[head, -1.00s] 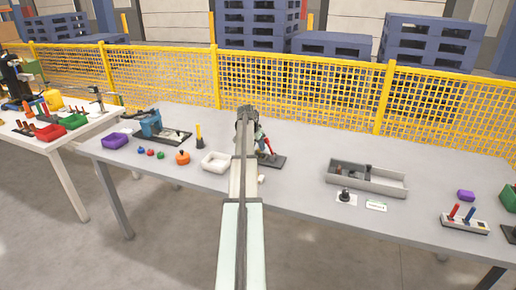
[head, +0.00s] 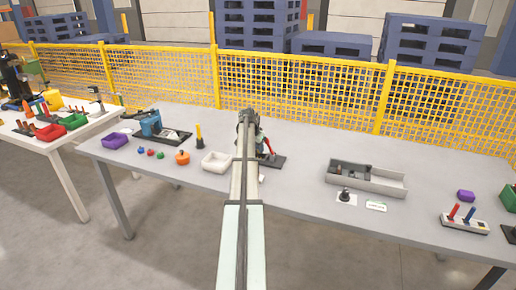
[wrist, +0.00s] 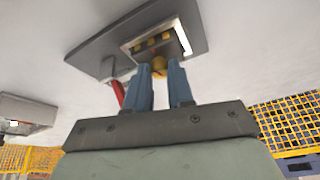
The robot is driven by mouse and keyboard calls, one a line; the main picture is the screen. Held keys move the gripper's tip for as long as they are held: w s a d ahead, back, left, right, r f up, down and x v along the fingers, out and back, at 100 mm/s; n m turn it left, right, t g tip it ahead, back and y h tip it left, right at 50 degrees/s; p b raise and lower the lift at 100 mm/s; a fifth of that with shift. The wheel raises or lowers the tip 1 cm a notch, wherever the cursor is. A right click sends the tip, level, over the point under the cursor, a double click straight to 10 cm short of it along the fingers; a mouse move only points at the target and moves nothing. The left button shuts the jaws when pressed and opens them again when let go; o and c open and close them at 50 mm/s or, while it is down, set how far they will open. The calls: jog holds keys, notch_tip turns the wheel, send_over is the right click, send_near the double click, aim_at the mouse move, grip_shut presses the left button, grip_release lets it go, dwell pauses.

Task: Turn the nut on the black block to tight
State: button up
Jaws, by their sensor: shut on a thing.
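In the wrist view my gripper (wrist: 160,73) has its two blue fingers closed about a small round brass-coloured piece (wrist: 159,62), which I take for the nut. The piece sits at the edge of a pale-framed dark opening (wrist: 160,42) with more brass-coloured parts inside. This stands on a dark base plate (wrist: 105,38). A red handle (wrist: 118,93) shows just left of the fingers. In the head view the dark base (head: 277,161) and the red handle (head: 269,147) show right of my arm, which hides the nut and most of the fixture. The nut's tightness cannot be told.
A white tray (head: 216,168) stands close left of my arm. A grey divided tray (head: 385,188) and a small dark knob piece (head: 345,195) are to the right. A yellow mesh fence (head: 310,95) runs behind the table. The tabletop between fixture and grey tray is clear.

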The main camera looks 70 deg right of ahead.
grip_shut()
jog(key=shift+w+d+m+g, duration=0.1)
jog(key=shift+m+g, duration=0.4)
jog(key=shift+m, duration=0.9)
jog(key=o, duration=0.8)
grip_release()
jog(key=v, duration=1.4)
jog(key=shift+d, duration=0.25)
